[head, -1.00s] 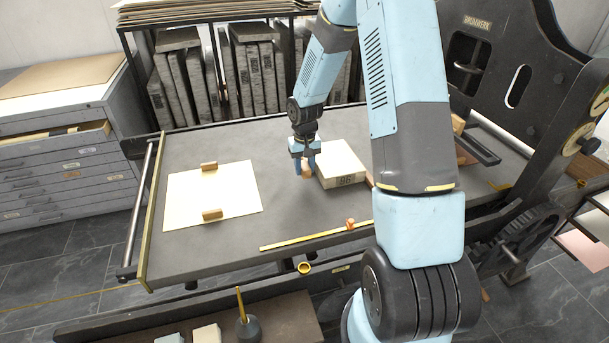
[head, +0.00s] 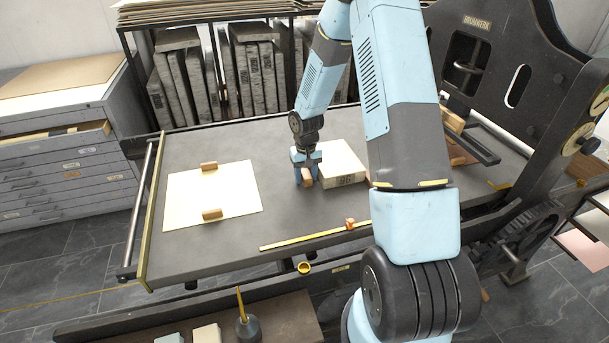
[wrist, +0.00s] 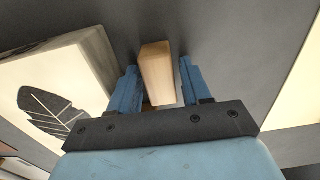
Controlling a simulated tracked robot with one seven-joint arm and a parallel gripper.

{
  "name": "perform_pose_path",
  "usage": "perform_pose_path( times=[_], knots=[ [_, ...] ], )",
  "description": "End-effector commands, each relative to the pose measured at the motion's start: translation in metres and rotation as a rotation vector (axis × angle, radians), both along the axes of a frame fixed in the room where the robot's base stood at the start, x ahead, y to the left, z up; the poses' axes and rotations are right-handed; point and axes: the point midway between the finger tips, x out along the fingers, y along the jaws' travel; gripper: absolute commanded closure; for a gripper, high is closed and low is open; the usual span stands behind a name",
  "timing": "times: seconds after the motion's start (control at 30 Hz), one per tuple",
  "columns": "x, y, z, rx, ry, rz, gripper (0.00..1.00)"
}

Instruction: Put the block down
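A small wooden block (head: 307,182) stands on the dark bed of the press (head: 225,250), just left of the pale stone. It also shows in the wrist view (wrist: 157,75), between the fingers. My gripper (head: 306,175) is down over the block, with one blue finger on each side. In the wrist view my gripper (wrist: 162,85) looks open, with narrow gaps between the fingers and the block. The block's underside is hidden.
The pale stone (head: 341,160), marked 96, lies close to the right of the gripper; a leaf drawing shows on it in the wrist view. A cream sheet (head: 235,185) with two wooden blocks lies left. A yellow rule (head: 300,240) lies in front.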

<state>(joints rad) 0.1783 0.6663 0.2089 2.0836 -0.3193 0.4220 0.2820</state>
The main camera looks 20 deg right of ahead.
Motion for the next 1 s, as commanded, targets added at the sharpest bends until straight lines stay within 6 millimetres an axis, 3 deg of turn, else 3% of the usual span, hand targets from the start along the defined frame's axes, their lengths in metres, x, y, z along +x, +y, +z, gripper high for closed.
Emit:
perform_pose_path(
  times=[0.13, 0.47, 0.67, 1.0],
  knots=[
    [0.0, 0.0, 0.0, 0.0, 0.0, 0.0, 0.39],
    [0.0, 0.001, 0.005, 0.0, -0.001, 0.001, 0.39],
    [0.001, 0.0, 0.031, 0.0, -0.004, -0.001, 0.39],
    [0.001, 0.001, 0.092, 0.0, -0.003, 0.0, 0.39]
  ],
)
